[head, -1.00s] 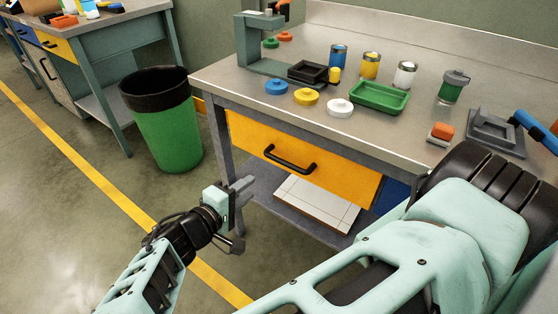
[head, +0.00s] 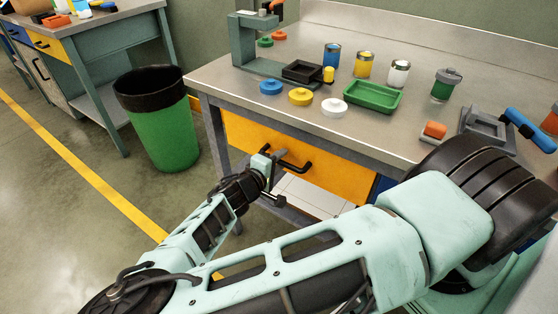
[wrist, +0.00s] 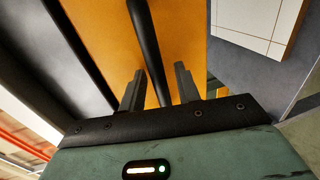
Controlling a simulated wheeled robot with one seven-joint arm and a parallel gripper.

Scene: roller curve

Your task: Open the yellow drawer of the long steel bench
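The long steel bench (head: 222,84) stands in front of me. Its yellow drawer (head: 335,176) is under the worktop and looks shut. A black bar handle (head: 297,164) is on the drawer front. My gripper (head: 277,157) is at the left part of the handle and hides some of it. In the wrist view the yellow front (wrist: 183,35) fills the middle, and the handle (wrist: 146,35) runs between the two fingers of my gripper (wrist: 158,88). The fingers are apart, with gaps beside the bar; contact is not clear.
A green bin (head: 163,130) stands left of the bench. Discs, jars and a green tray (head: 372,97) are on the worktop. A white panel (head: 310,195) lies on the lower shelf. Another bench (head: 110,25) is at the back left. Floor at the left is clear.

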